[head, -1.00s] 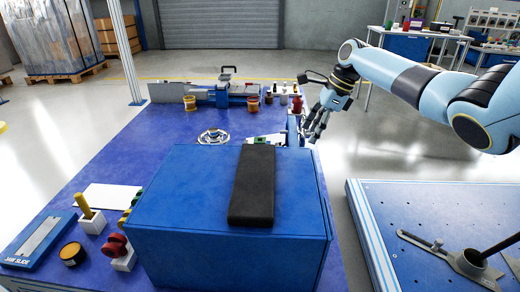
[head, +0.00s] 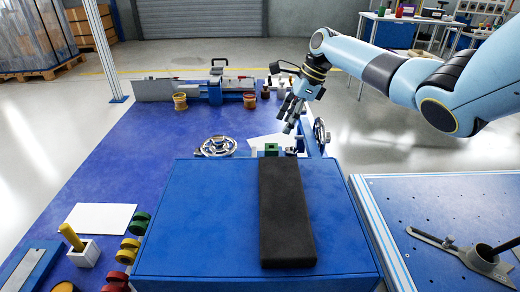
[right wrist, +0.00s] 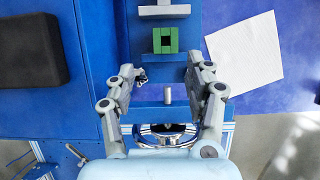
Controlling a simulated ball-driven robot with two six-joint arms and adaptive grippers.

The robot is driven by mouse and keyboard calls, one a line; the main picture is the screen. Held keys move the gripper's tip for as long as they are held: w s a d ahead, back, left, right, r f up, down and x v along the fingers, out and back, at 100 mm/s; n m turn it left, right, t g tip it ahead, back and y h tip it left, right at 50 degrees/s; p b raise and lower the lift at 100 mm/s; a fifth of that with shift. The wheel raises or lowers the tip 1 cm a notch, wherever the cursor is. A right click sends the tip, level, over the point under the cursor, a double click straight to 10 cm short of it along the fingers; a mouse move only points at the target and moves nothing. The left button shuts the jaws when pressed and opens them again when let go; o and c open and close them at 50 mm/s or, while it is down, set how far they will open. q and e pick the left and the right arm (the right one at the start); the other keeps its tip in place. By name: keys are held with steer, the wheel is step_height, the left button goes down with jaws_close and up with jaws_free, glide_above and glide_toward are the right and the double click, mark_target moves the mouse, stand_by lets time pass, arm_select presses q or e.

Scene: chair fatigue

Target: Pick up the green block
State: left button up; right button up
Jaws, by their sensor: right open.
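The green block (head: 271,149) shows just past the far end of the black pad, its lower part hidden by the blue box. My right gripper (head: 290,118) is above the far side of the blue box, near the block in the picture. In the right wrist view its fingers (right wrist: 167,72) are spread and empty, with the block ahead of the gap between them, apart from both fingertips. My left gripper is not in view.
The blue box (head: 210,220) carries a black pad (head: 285,215). A white sheet (right wrist: 245,50) lies beside the block. A metal handwheel (head: 217,146) and another handwheel (head: 320,135) stand nearby. A grey post (right wrist: 168,95) rises between my fingers in the wrist picture.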

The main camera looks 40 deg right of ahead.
steer(key=b, duration=0.2)
glide_above(272, 149)
steer(key=d, duration=0.2)
steer(key=f, duration=0.4)
steer(key=shift+s+a+f, duration=0.15)
steer(key=shift+s+f, duration=0.25)
steer(key=shift+w+a+f, duration=0.1)
steer(key=shift+f, duration=0.25)
steer(key=b+x, duration=0.3)
steer(key=x, duration=0.1)
steer(key=shift+f, duration=0.55)
steer(key=shift+r, duration=0.15)
steer(key=shift+c, duration=0.6)
steer(key=c, duration=0.9)
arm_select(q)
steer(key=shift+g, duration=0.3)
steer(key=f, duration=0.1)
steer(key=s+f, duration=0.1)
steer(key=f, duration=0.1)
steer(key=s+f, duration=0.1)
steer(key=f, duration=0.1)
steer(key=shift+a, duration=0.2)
arm_select(e)
jaws_close()
